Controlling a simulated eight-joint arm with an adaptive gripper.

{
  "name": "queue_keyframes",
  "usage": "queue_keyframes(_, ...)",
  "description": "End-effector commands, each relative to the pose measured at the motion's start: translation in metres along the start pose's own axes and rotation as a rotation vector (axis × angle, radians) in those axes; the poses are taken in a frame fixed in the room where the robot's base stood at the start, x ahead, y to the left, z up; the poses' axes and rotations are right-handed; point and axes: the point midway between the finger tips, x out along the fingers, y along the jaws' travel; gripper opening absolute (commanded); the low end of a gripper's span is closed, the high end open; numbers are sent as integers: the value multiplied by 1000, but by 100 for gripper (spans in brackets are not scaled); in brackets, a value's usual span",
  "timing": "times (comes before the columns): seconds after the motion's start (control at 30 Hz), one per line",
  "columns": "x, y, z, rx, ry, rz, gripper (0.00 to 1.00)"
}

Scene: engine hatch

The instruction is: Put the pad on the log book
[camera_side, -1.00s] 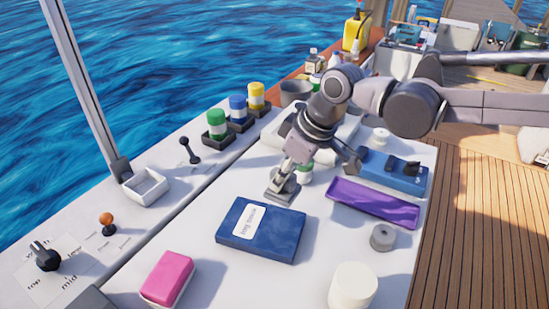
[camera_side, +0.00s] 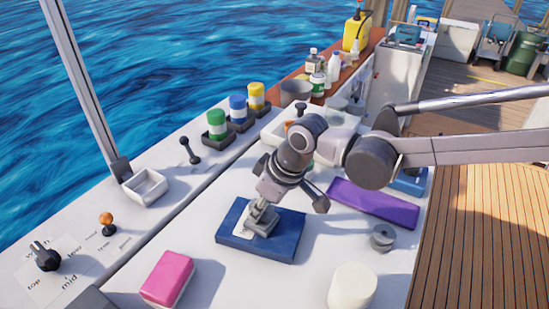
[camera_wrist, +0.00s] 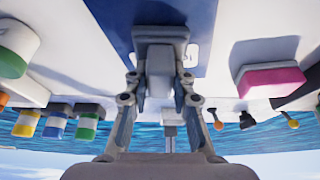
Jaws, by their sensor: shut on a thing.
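The log book (camera_side: 283,238) is a flat dark blue book with a white label, lying on the white counter; its blue cover also shows in the wrist view (camera_wrist: 203,22). My gripper (camera_side: 267,207) is above the book, shut on a small grey piece, which I take to be the pad (camera_side: 261,221). In the wrist view the pad (camera_wrist: 161,36) sits between the fingertips of my gripper (camera_wrist: 160,88), over the book. It hides part of the label. I cannot tell whether its underside touches the cover.
A pink block (camera_side: 168,277) lies front left of the book. A purple tray (camera_side: 374,203) lies behind right. Green, blue and yellow jars (camera_side: 237,109) stand at the back. Counter around the book is clear.

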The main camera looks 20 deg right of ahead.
Motion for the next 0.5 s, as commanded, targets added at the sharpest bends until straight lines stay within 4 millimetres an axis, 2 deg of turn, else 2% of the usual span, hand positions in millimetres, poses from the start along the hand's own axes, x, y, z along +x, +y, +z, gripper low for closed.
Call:
queue_keyframes(0.13, 2, 0, 1, 0, 0, 0, 0)
queue_keyframes(0.17, 3, 0, 1, 0, 0, 0, 26)
queue_keyframes(0.23, 2, 0, 1, 0, 0, 0, 46)
queue_keyframes(0.5, 2, 0, 1, 0, 0, 0, 46)
